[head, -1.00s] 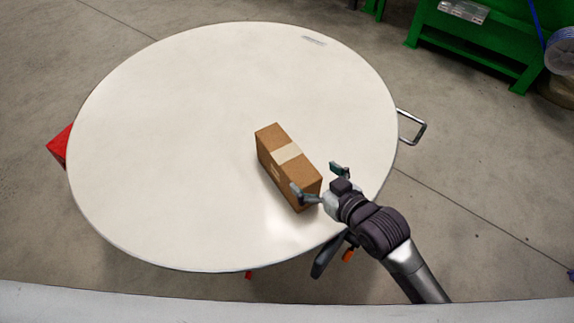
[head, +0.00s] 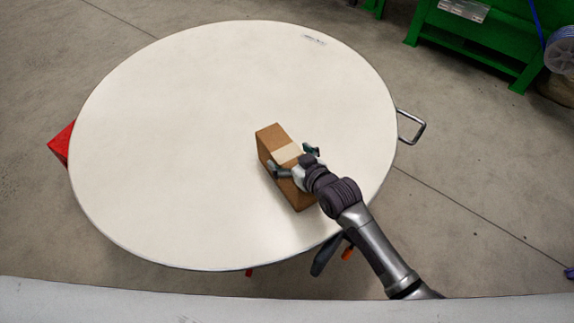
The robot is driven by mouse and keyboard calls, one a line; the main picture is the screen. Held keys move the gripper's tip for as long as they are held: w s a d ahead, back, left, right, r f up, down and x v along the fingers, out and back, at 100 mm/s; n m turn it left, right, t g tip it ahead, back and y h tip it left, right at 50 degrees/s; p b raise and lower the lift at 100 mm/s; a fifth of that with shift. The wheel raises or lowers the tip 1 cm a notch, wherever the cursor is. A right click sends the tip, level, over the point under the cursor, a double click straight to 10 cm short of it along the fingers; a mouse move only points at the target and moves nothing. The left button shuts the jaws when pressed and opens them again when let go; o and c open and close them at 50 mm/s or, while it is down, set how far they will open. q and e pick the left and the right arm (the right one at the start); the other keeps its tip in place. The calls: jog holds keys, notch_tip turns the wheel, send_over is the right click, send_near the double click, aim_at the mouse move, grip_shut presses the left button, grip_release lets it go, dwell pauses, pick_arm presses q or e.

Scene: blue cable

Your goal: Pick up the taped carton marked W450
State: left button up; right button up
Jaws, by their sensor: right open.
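The brown carton (head: 270,138) with a pale strip of tape across its top lies on the round white table (head: 180,130), right of and below the table's middle. I cannot read a W450 mark on it. My right gripper (head: 292,160) is open over the carton, its two fingers apart, one near the left side and one near the right side. Whether the fingers touch the carton I cannot tell. The gripper and wrist hide the carton's near right part. My left gripper is not in view.
A metal handle (head: 412,126) sticks out from the table's right edge. A red object (head: 62,143) shows beyond the left edge. A green bench (head: 470,45) stands at the top right. The rest of the tabletop is clear apart from a small label (head: 314,40).

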jog(key=c, duration=1.8)
jog(key=shift+r, duration=0.15)
